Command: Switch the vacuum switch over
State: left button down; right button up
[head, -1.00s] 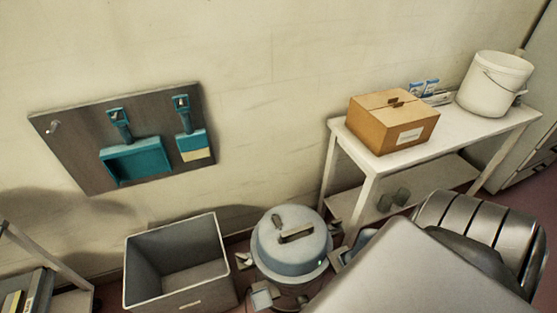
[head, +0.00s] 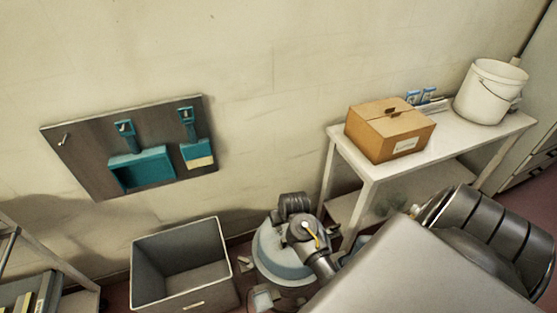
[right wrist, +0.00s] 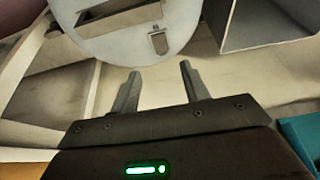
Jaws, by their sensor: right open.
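The vacuum (head: 268,262) is a round, pale grey-blue drum on the floor; my right arm covers part of its lid in the head view. Its lid also shows at the top of the right wrist view (right wrist: 125,40), with a dark handle recess. The vacuum switch (right wrist: 158,42) is a small grey tab near the lid's edge; I cannot tell which way it is set. My right gripper (right wrist: 160,72) is open and empty, its fingers apart, with the switch beyond the gap between their tips. I see no contact. The head view hides the switch. My left gripper is not in view.
A grey open bin (head: 185,282) stands left of the vacuum. A white table (head: 430,148) at the right holds a cardboard box (head: 390,130) and a white bucket (head: 490,92). A board (head: 85,165) with a teal dustpan and brush hangs on the wall.

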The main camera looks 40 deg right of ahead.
aim_at(279, 229)
jog(key=b+x, duration=0.1)
jog(key=x, duration=1)
jog(key=shift+r, duration=0.1)
jog(key=shift+c, duration=0.2)
